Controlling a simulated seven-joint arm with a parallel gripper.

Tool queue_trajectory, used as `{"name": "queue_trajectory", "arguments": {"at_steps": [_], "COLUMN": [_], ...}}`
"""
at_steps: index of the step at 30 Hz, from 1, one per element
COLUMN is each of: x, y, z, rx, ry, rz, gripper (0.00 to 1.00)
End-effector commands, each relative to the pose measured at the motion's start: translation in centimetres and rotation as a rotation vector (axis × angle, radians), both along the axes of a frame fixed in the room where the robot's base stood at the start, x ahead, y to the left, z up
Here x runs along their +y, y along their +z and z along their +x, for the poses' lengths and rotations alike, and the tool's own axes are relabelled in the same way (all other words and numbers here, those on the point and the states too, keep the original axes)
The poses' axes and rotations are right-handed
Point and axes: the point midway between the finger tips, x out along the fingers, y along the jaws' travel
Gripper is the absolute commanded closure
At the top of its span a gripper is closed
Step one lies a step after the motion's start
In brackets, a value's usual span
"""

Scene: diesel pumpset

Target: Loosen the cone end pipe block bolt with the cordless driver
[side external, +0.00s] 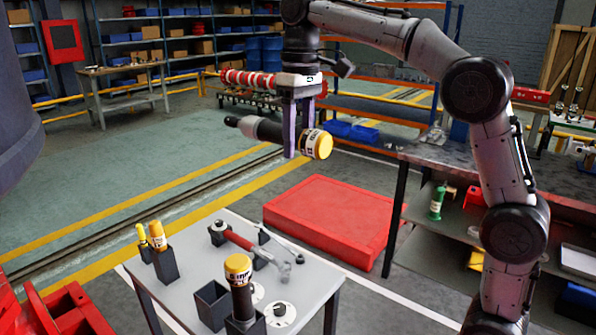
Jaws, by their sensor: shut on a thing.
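My gripper (298,148) is in the upper middle of the side external view. Its two purple-grey fingers are shut on the cordless driver (268,131), a dark cylindrical tool with a yellow end cap and a white printed band. The driver lies nearly level in the air above the small table, with its yellow end to the right and its narrow dark tip to the left. The tip touches nothing that I can see. I cannot make out the cone end pipe block bolt in this view.
The small grey table (205,262) bears an upright yellow-capped tool (239,270) in a holder, smaller yellow-topped tools (157,236), and a red-handled tool (240,241). A large dark rounded body (15,120) and red parts (62,308) stand at left. A red platform (335,215) lies behind.

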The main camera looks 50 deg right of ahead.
Motion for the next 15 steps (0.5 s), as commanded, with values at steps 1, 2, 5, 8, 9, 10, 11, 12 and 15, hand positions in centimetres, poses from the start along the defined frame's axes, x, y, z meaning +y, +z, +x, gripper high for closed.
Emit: {"name": "queue_trajectory", "arguments": {"at_steps": [1, 2, 5, 8, 9, 10, 11, 12, 15], "x": [0.0, 0.0, 1.7, 3.2, 3.9, 4.4, 5.0, 5.9, 8.4], "y": [1.0, 1.4, 1.0, 0.9, 0.9, 0.9, 0.8, 0.8, 0.7], "z": [0.1, 0.1, -0.1, -0.2, -0.3, -0.4, -0.5, -0.6, -1.1], "rx": [-0.009, -0.010, -0.006, -0.010, -0.012, -0.013, -0.016, -0.020, -0.035], "ry": [0.000, 0.001, 0.091, 0.182, 0.225, 0.259, 0.297, 0.352, 0.514], "rz": [-0.003, -0.005, -0.023, -0.042, -0.052, -0.060, -0.068, -0.079, -0.111], "gripper": [1.00, 1.00, 1.00, 1.00, 1.00, 1.00, 1.00, 1.00, 1.00]}}
